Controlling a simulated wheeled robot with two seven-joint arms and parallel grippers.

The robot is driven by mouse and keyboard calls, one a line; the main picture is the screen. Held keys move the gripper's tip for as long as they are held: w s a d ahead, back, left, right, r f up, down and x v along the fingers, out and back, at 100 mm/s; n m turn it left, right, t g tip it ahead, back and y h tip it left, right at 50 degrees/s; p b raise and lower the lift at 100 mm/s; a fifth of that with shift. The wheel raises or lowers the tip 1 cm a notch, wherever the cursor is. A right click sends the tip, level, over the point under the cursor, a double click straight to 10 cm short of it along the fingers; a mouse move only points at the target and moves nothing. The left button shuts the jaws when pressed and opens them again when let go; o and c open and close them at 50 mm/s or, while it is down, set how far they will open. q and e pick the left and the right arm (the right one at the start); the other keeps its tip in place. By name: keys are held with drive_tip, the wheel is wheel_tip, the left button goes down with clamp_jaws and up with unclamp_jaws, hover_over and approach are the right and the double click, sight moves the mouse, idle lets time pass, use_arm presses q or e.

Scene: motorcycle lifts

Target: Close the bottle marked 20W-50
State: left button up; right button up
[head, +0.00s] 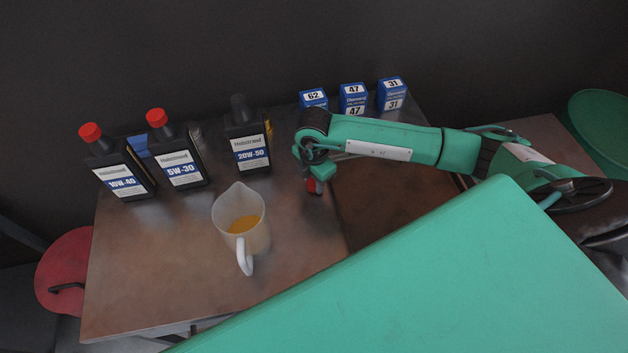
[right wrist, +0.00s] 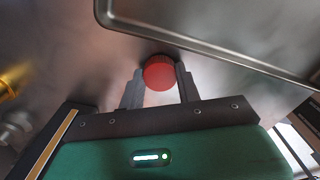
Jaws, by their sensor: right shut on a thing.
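The bottle marked 20W-50 (head: 249,140) stands upright at the back of the table. Its neck is dark and bare, with no red cap on it. My right gripper (head: 316,180) is to the right of this bottle, low over the table, pointing down. It is shut on a red cap (head: 311,185). In the right wrist view the round red cap (right wrist: 160,72) sits between the two fingertips of the gripper (right wrist: 158,84). Whether the cap touches the table is hard to tell. My left gripper is not in view.
Bottles marked 10W-40 (head: 121,176) and 5W-30 (head: 180,163), both red-capped, stand to the left. A clear jug (head: 226,211) with amber liquid stands in front. Several blue boxes (head: 353,97) are at the back. A tray-like rim (right wrist: 215,45) crosses the wrist view.

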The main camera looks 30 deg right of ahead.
wheel_tip(320, 180, up, 20)
drive_tip(key=b, duration=0.3)
drive_tip(key=shift+f+b, duration=0.25)
drive_tip(key=shift+b, duration=0.15)
drive_tip(key=n, duration=2.6)
hover_over(313, 186)
wheel_tip(313, 186, down, 5)
drive_tip(key=s+f+n, duration=0.1)
drive_tip(key=n, duration=0.7)
drive_tip(key=s+a+f+n, duration=0.1)
drive_tip(key=f+n, duration=0.1)
drive_tip(key=n, duration=0.7)
drive_tip(key=s+a+f+n, duration=0.1)
drive_tip(key=n, duration=0.7)
drive_tip(key=shift+f+n, duration=0.2)
drive_tip(key=shift+n, duration=0.2)
